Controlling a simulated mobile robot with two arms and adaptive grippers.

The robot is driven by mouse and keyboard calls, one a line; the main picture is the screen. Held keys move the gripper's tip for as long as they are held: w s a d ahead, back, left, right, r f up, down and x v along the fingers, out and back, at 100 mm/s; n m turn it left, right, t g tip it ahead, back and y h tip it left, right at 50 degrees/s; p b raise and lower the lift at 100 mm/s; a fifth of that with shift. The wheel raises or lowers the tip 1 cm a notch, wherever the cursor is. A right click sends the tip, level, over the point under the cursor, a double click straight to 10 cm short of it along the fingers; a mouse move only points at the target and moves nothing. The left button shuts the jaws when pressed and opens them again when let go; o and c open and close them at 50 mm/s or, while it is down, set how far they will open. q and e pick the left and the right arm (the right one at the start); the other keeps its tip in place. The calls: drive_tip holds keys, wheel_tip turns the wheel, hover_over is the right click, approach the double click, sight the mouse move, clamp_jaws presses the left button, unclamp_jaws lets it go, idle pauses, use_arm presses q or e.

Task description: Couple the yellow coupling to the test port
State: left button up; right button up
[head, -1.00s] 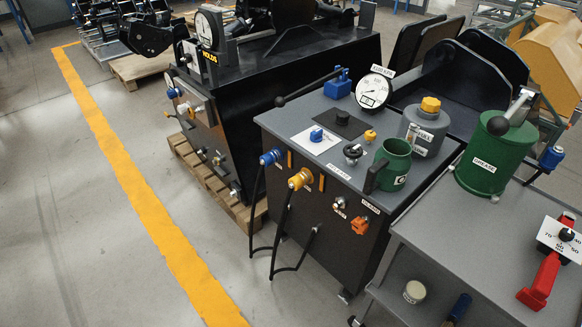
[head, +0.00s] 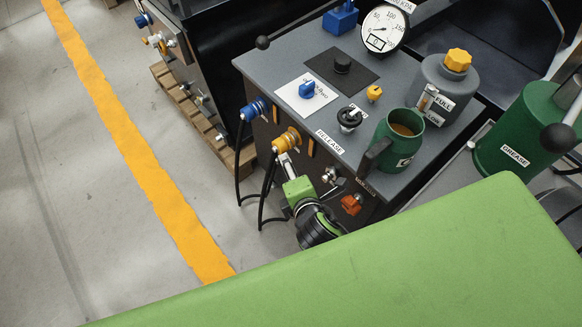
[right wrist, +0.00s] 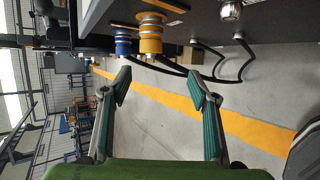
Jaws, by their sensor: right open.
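The yellow coupling (head: 287,140) sits on the front face of the grey-topped unit, to the right of the blue coupling (head: 257,109), with a black hose hanging from it. My right gripper (head: 285,163) is just below the yellow coupling and partly hides the face behind. In the right wrist view my right gripper (right wrist: 160,90) is open and empty, and the yellow coupling (right wrist: 150,36) is ahead of its fingers, above the gap between them. A bare metal fitting (head: 328,175) is on the same face; no label shows which fitting is the test port. My left gripper is out of view.
An orange fitting (head: 351,204) is low on the front face. Another black machine with fittings (head: 158,40) stands to the left. The floor left is open.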

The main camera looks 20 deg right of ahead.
sight(282, 150)
drive_tip(key=x, duration=0.4)
drive_tip(key=r+x, duration=0.1)
drive_tip(key=x, duration=0.4)
drive_tip(key=w+b+x, duration=0.1)
drive_tip(key=x, duration=0.3)
drive_tip(key=shift+w+d+r, duration=0.15)
drive_tip(key=shift+d+r, duration=0.05)
drive_tip(key=shift+d, duration=0.05)
drive_tip(key=c, duration=1.3)
drive_tip(key=shift+o, duration=1.3)
drive_tip(key=shift+c, duration=1.4)
drive_tip(key=shift+a, duration=0.1)
